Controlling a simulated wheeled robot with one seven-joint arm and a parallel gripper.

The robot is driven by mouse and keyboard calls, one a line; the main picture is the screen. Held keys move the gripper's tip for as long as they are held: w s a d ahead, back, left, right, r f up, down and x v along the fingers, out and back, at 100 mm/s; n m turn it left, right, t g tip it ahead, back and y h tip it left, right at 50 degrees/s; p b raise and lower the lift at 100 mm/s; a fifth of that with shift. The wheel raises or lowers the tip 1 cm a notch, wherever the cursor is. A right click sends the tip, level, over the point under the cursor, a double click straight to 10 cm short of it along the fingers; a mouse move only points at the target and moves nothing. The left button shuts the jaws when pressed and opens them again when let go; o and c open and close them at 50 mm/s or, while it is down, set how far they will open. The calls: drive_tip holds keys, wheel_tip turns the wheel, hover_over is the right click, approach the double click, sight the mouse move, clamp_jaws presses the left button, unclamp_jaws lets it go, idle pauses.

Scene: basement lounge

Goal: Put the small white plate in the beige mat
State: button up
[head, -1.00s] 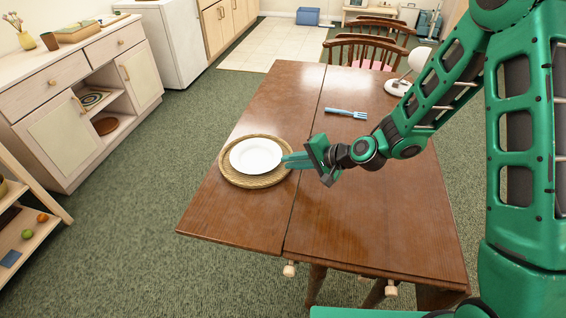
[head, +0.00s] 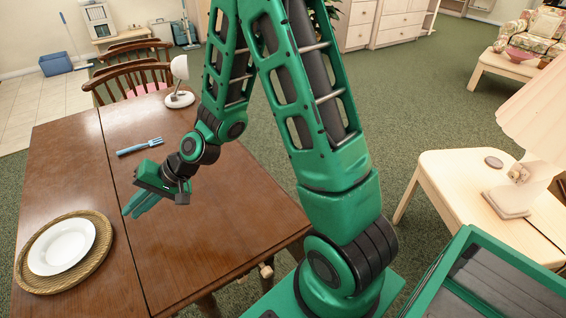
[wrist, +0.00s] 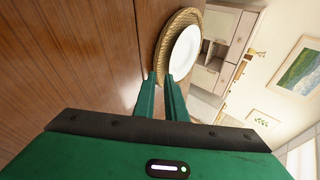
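The small white plate (head: 62,247) lies flat on the round woven beige mat (head: 101,255), inside its rim, at the left of the brown table. Plate (wrist: 184,52) and mat (wrist: 160,50) also show in the wrist view, beyond the fingertips. My gripper (head: 130,209) is over the table to the right of the mat, apart from the plate. In the wrist view its two fingers (wrist: 160,76) have a narrow gap between them, with nothing held.
A pale side table (head: 450,180) with a lamp is at the right. The table's middle is clear.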

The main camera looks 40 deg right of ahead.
drive_tip(key=s+d+r+g+h, duration=0.1)
drive_tip(key=s+d+r+h, duration=0.15)
drive_tip(key=d, duration=0.55)
drive_tip(key=s+d+r+n+h, duration=0.15)
drive_tip(key=s+d, duration=0.25)
drive_tip(key=d, duration=0.4)
drive_tip(key=s+d+r+g+h, duration=0.1)
drive_tip(key=s+d+r+h, duration=0.15)
drive_tip(key=d, duration=0.55)
drive_tip(key=s+d+r+m+g+h, duration=0.1)
drive_tip(key=s+d+r, duration=0.2)
drive_tip(key=s, duration=0.7)
drive_tip(key=s+d+r+m+g+h, duration=0.1)
drive_tip(key=s+d+r+m+g, duration=0.1)
drive_tip(key=s+d, duration=0.6)
drive_tip(key=shift+s+d+r, duration=0.2)
drive_tip(key=shift+s+r, duration=0.45)
drive_tip(key=shift+s, duration=0.45)
drive_tip(key=shift+w+f+h, duration=0.25)
drive_tip(key=shift+w, duration=0.4)
